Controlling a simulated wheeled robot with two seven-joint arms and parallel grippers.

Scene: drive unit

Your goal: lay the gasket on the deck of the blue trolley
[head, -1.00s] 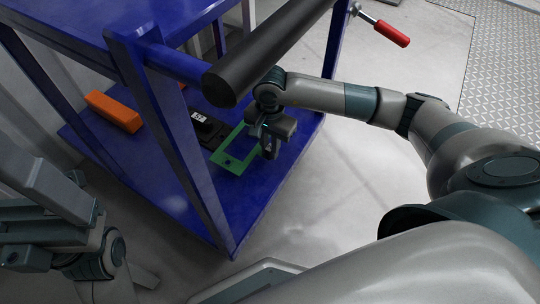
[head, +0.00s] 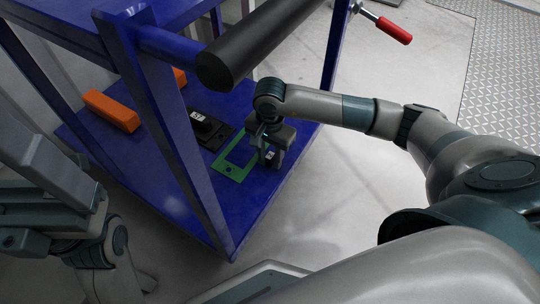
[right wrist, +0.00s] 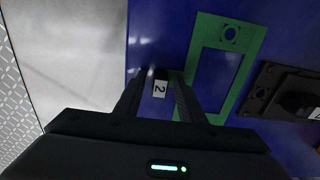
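The green gasket (head: 233,172) is a flat rectangular frame over the blue lower deck (head: 196,206) of the trolley. It also shows in the right wrist view (right wrist: 241,81), with a hole at one end. My right gripper (head: 270,158) is at the gasket's right side, pointing down. In the right wrist view its dark fingers (right wrist: 160,90) sit on both sides of a dark grip piece with a white "2" label and appear closed on it. I cannot tell whether the gasket touches the deck. My left arm is at the left edge; its fingertips are not clear.
A black part (head: 210,132) with a white label lies beside the gasket. An orange block (head: 111,110) lies farther left on the deck. The trolley's black handle (head: 262,45) and blue posts stand close above. Bare deck lies in front of the gasket.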

